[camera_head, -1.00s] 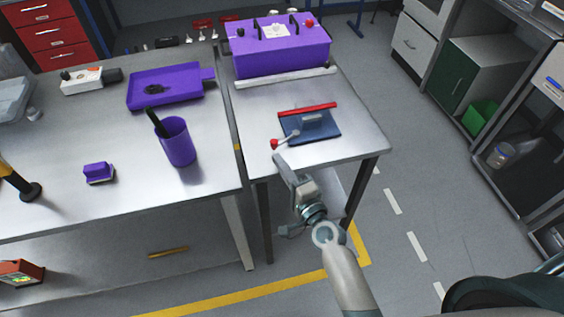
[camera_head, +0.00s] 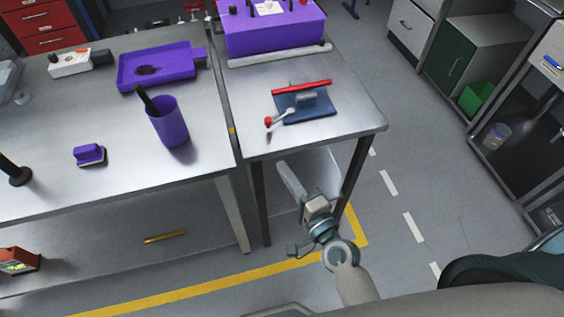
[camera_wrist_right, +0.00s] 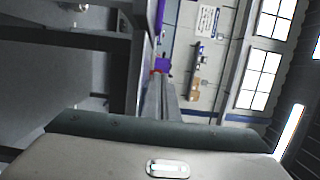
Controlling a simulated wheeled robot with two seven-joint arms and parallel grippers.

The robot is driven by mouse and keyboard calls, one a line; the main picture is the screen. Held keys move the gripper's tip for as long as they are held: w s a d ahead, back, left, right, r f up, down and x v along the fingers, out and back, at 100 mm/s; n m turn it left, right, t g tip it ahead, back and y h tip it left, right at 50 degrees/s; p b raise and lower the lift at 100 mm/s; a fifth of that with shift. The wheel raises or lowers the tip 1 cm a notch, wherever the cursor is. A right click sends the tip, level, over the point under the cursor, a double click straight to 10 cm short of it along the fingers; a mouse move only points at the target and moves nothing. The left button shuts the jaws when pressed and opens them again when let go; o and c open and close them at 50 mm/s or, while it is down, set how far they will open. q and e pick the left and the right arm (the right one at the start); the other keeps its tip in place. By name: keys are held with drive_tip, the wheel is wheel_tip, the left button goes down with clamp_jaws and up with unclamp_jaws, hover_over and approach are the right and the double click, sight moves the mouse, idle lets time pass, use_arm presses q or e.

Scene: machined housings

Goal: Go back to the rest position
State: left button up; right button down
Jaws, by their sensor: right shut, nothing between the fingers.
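My right gripper (camera_head: 290,182) is shut and empty. In the head view it is in front of the right-hand metal table (camera_head: 350,118), beyond its front edge and apart from it. In the right wrist view its closed fingers (camera_wrist_right: 160,100) point away from the camera with nothing between them. My left gripper is not in view.
A blue plate with a red bar (camera_head: 305,103) lies on the right table, with a purple box (camera_head: 270,38) behind it. The left table (camera_head: 60,185) holds a purple cup (camera_head: 170,122), a purple tray (camera_head: 150,72) and a purple block (camera_head: 89,154).

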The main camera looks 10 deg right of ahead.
drive_tip(key=shift+s, duration=0.5)
drive_tip(key=s+d+f+n+g+h, duration=0.1)
drive_tip(key=s+f+n+g, duration=0.25)
drive_tip(key=f, duration=0.95)
drive_tip(key=s+f+n+g, duration=0.25)
drive_tip(key=s+f, duration=0.25)
drive_tip(key=f, duration=0.8)
drive_tip(key=s+d+f+n+g+h, duration=0.1)
drive_tip(key=s+f+n+g, duration=0.25)
drive_tip(key=f, duration=1.05)
drive_tip(key=s+d+f+n+g+h, duration=0.1)
drive_tip(key=s+d+f, duration=0.3)
drive_tip(key=s, duration=0.5)
drive_tip(key=s+d+f+n+g, duration=0.3)
drive_tip(key=s+d+f+n, duration=0.1)
drive_tip(key=s+f, duration=0.4)
drive_tip(key=s+d+f+n+g+h, duration=0.1)
drive_tip(key=s+d+f+n+g, duration=0.2)
drive_tip(key=s, duration=0.9)
wheel_tip(320, 180, down, 3)
drive_tip(key=shift+d+h, duration=0.3)
drive_tip(key=shift+d, duration=0.1)
